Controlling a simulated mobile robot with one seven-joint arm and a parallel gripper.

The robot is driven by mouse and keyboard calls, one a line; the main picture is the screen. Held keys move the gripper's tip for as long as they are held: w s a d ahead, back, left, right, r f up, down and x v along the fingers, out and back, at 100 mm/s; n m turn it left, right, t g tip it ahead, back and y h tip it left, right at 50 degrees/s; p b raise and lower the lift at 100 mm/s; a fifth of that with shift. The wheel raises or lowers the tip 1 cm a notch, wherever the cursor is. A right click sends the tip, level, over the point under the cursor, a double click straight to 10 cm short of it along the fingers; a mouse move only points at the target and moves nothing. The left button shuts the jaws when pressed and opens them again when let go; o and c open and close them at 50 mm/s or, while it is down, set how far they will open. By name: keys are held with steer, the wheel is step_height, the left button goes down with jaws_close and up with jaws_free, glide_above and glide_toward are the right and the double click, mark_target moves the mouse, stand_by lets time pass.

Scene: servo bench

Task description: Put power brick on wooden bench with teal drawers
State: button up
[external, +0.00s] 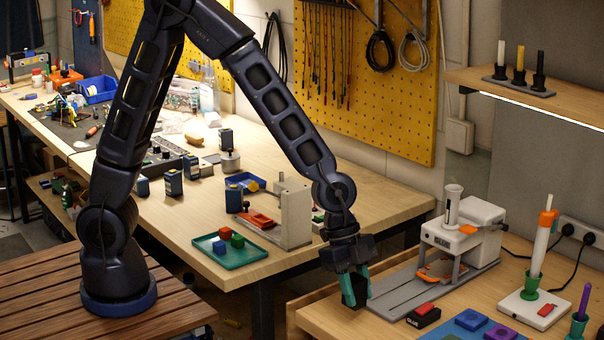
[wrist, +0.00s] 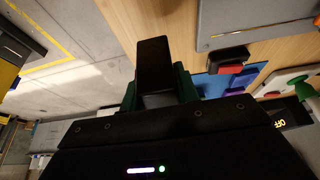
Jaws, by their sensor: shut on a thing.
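My gripper (external: 357,282) has teal-green fingers and is shut on a black block, the power brick (external: 349,292). It holds the brick at the left edge of the right-hand wooden bench (external: 335,321). In the wrist view the brick (wrist: 153,60) stands out between the two fingers of my gripper (wrist: 157,90). I cannot tell from the external view whether the brick touches the bench. No teal drawers show on either wooden bench. The other, long wooden bench (external: 345,217) stands behind, along the yellow pegboard.
A grey press machine (external: 477,232) on a long grey base stands right of my gripper. A black box with a red top (external: 424,314) and blue and purple blocks (external: 471,319) lie at the front. The back bench holds a green tray (external: 230,254) and several small devices.

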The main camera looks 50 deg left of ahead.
mark_target(356, 308)
steer(key=shift+f, duration=2.3)
steer(key=shift+f, duration=0.15)
steer(key=o, duration=1)
steer(key=shift+o, duration=0.2)
steer(key=v, duration=1.2)
steer(key=w+a+r+n+t+y, duration=0.15)
steer(key=a+r+n, duration=0.35)
steer(key=a, duration=0.7)
steer(key=w+a+r+n+t, duration=0.1)
steer(key=w+a+r+n, duration=0.15)
steer(key=a+r, duration=0.65)
steer(key=s+a+r+n+t+y, duration=0.1)
steer(key=s+a+n, duration=0.4)
steer(key=a, duration=0.7)
steer(key=s+a+r+n+t+y, duration=0.1)
steer(key=s+a+n, duration=0.4)
steer(key=a, duration=0.7)
steer(key=shift+s+a+r+y, duration=0.15)
steer(key=shift+s+r+y, duration=0.35)
steer(key=shift+s, duration=0.55)
